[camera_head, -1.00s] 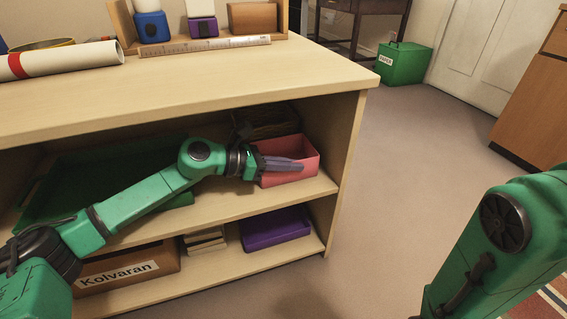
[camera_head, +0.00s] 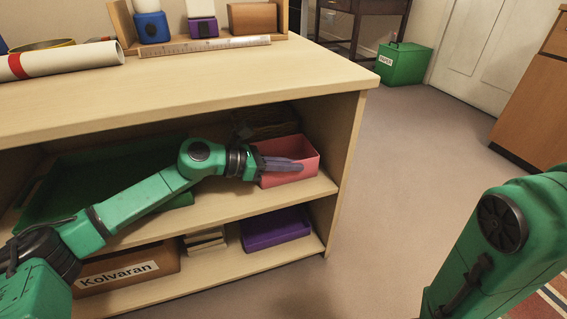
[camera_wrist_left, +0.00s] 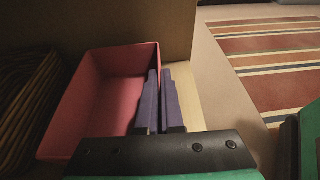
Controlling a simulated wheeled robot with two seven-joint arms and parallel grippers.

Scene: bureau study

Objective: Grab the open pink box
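The open pink box (camera_head: 305,158) sits on the upper shelf of the wooden unit, near its right end. It also shows in the left wrist view (camera_wrist_left: 100,92), upright, open at the top and empty where visible. My left gripper (camera_head: 298,165) is at its near wall. In the left wrist view, one purple finger is inside the box and the other is outside, with the wall pinched between the fingers (camera_wrist_left: 160,75). My right gripper is out of view; only my right arm shows at the lower right.
A dark woven basket (camera_wrist_left: 25,95) stands beside the box. A green tray (camera_head: 90,180) lies to the left on the same shelf. The lower shelf holds a purple tray (camera_head: 275,229) and a Kolvaran box (camera_head: 125,268). The shelf's side panel (camera_head: 347,150) is right of the box.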

